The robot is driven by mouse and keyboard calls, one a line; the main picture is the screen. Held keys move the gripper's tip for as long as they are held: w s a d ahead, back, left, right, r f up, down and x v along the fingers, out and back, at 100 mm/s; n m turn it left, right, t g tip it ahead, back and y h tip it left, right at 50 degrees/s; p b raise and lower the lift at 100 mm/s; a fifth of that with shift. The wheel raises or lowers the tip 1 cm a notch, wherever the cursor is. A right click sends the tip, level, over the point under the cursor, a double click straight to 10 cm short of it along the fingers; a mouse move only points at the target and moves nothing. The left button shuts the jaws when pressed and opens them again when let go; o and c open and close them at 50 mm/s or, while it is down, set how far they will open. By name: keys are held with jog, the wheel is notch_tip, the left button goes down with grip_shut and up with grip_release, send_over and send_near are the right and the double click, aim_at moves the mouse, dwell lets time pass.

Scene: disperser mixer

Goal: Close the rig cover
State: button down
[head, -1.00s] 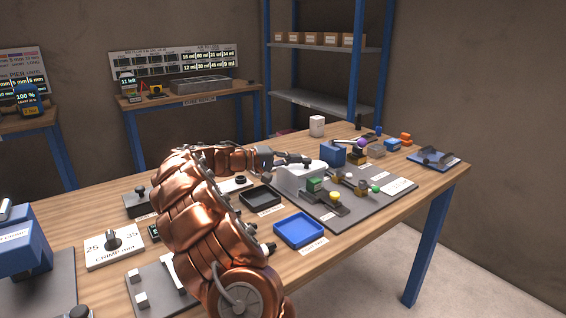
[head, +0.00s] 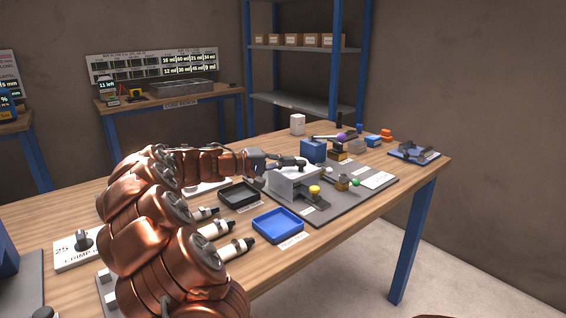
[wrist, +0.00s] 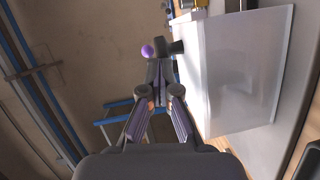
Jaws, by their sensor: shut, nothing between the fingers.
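The rig cover (head: 296,184) is a pale grey, box-like shell on the dark rig board (head: 348,203). It stands over the left part of the rig and hides what lies under it. My gripper (head: 301,161) is shut and empty at the cover's upper back edge. In the wrist view the cover (wrist: 238,75) fills the right side, and my gripper (wrist: 158,70) lies close along its left edge. I cannot tell whether they touch. A yellow-topped part (head: 314,190) stands just in front of the cover.
A blue tray (head: 278,226) and a black tray (head: 238,195) lie left of the rig. A blue block (head: 313,150) and a purple ball (head: 341,136) stand behind it. Small parts, including a green ball (head: 355,183), sit right of the cover. A dark stand (head: 415,153) is near the right table end.

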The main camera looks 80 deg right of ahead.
jog(key=shift+w+d, duration=0.1)
jog(key=shift+w, duration=0.1)
jog(key=w+d+v, duration=0.1)
jog(key=d+v, duration=0.1)
jog(key=v, duration=1)
jog(key=shift+w+a+r+p, duration=0.25)
jog(key=shift+w+p, duration=0.1)
jog(key=shift+w, duration=0.05)
